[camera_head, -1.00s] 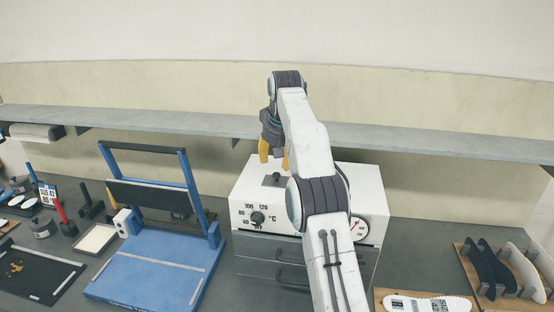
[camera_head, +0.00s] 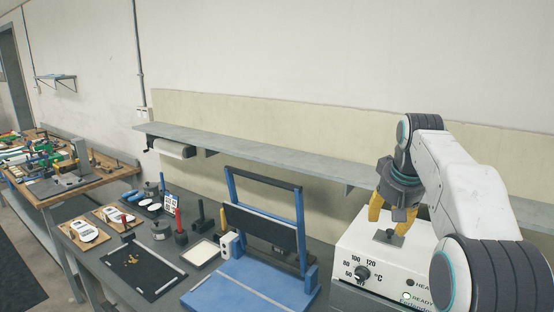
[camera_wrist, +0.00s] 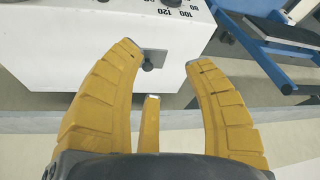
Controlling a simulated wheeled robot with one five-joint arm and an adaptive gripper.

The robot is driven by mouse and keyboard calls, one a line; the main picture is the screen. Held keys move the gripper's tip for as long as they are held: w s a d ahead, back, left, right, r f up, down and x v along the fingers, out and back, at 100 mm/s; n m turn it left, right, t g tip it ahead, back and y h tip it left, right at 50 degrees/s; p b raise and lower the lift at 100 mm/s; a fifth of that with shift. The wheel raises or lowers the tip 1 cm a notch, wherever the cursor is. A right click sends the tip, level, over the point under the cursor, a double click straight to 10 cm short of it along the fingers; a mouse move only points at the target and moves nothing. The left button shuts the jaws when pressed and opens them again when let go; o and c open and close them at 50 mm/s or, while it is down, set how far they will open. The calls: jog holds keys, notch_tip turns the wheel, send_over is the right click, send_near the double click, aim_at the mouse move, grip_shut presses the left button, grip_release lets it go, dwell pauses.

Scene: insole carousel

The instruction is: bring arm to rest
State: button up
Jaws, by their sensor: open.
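My gripper (camera_head: 392,212) has yellow fingers and hangs above the top of a white heater box (camera_head: 372,243) with a temperature dial. In the wrist view my gripper (camera_wrist: 168,58) is open, its fingers spread apart with nothing held between them. The white box (camera_wrist: 85,45) lies beyond the fingers there, and a small grey metal fitting (camera_wrist: 154,59) on it shows between the fingertips. My white arm reaches in from the right side of the head view and bends down at the wrist.
A blue press frame (camera_head: 250,284) stands left of the box. A long grey shelf (camera_head: 270,155) runs along the wall behind the arm. A black mat (camera_head: 143,268) and several small tools lie further left. A wooden workbench (camera_head: 70,180) stands at far left.

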jog(key=s+a+f+b, duration=0.1)
jog(key=s+a+f, duration=0.15)
jog(key=s, duration=0.55)
jog(key=s+a+f+b, duration=0.1)
jog(key=s+a, duration=0.2)
jog(key=s, duration=0.6)
jog(key=s+a+f+n+b, duration=0.1)
jog(key=s+a+f, duration=0.1)
jog(key=s+f, duration=1)
jog(key=shift+s+a+n+y, duration=0.2)
jog(key=shift+s+n+y, duration=0.15)
jog(key=shift+s, duration=1.55)
